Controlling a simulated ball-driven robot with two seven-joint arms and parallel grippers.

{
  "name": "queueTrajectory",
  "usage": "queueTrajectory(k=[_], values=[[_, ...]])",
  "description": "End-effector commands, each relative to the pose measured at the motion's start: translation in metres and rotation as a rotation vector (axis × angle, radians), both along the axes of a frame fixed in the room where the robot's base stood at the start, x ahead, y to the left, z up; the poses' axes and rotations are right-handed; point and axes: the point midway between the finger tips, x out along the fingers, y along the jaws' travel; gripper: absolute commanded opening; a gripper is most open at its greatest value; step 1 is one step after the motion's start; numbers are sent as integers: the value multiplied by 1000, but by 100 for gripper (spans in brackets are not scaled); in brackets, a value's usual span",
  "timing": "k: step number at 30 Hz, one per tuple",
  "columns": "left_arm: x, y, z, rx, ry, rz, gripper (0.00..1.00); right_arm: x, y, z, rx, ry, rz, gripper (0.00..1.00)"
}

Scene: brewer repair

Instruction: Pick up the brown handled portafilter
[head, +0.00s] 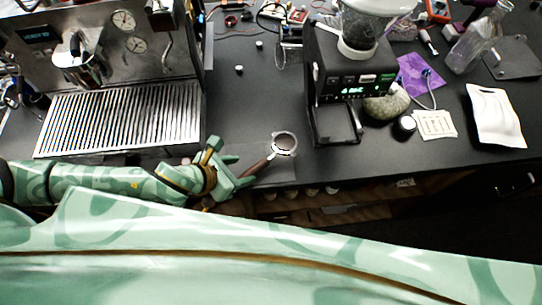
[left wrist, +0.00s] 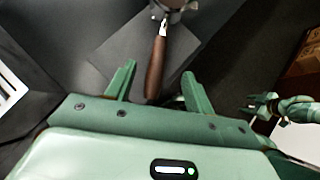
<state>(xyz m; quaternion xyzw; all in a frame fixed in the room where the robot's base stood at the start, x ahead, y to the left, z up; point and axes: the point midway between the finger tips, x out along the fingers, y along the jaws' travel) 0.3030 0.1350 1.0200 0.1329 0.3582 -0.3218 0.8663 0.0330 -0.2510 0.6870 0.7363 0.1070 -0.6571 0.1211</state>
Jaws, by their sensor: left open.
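The portafilter has a metal basket (head: 284,143) and a brown handle (head: 258,167). It lies on the black counter near its front edge, to the right of the espresso machine. My left gripper (head: 233,168) is beside the handle's end. In the left wrist view the brown handle (left wrist: 156,68) points down toward my open left gripper (left wrist: 158,82), with its end between the two green fingers and no finger seen closed on it. The metal basket is cut off at the top of that view. My right gripper (left wrist: 262,103) shows small at the right of the left wrist view.
The espresso machine (head: 110,60) with its ribbed drip tray (head: 120,118) stands at the left. A coffee grinder (head: 345,80) stands right of the portafilter. A white pouch (head: 495,115) and a purple sheet (head: 420,78) lie farther right. Shelves sit below the counter edge.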

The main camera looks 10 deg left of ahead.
Motion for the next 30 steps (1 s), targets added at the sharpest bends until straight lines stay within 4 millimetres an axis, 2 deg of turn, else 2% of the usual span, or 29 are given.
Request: queueTrajectory(k=[3, 11, 18, 27, 30], values=[[13, -12, -18, 0, -1, 1, 53, 0, 0, -5, 0, 0, 0, 58], [26, -23, -35, -1, -1, 1, 53, 0, 0, -8, 0, 1, 0, 58], [47, -39, -62, -1, 0, 1, 53, -1, 1, -15, 0, 2, 0, 58], [50, -42, -65, 1, 0, 1, 53, -1, 1, -15, 1, 1, -1, 58], [50, -42, -65, 0, 0, 0, 25, -1, 1, -15, 1, 1, -1, 58]])
